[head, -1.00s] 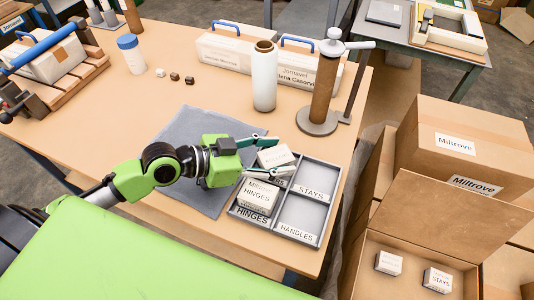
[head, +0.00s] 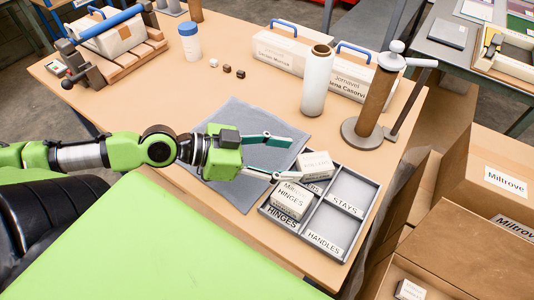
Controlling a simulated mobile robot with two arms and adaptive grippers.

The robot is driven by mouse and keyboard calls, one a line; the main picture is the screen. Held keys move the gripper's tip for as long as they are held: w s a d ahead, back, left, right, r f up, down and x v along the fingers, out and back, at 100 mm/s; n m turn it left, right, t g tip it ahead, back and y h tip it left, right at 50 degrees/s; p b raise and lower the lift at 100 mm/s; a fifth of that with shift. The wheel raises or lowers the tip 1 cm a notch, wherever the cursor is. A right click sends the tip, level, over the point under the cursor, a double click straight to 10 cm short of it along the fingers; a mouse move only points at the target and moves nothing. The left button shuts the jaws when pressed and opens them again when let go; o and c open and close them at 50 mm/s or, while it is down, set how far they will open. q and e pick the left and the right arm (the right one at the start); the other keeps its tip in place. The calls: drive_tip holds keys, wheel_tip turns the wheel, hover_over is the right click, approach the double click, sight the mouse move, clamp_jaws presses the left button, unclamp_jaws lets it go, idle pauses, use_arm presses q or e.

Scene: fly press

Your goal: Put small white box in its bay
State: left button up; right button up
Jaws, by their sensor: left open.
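A small white box (head: 315,163) with a blurred label is at the upper left bay of the grey divided tray (head: 327,228). I cannot tell whether it lies flat on the bay floor. Another white box marked HINGES (head: 291,200) sits in the lower left bay, also labelled HINGES. The right bays, labelled STAYS and HANDLES, are empty. My left gripper (head: 285,158) is open and empty just left of the first box, its fingers spread over the grey mat. My right gripper is out of view.
A grey mat (head: 233,135) lies left of the tray. A white roll (head: 317,82) and a brown post on a round base (head: 366,134) stand behind it. An open carton at the lower right holds a white box (head: 410,290). The front table edge is close.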

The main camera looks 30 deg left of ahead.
use_arm(q)
drive_tip(key=shift+v, duration=1.95)
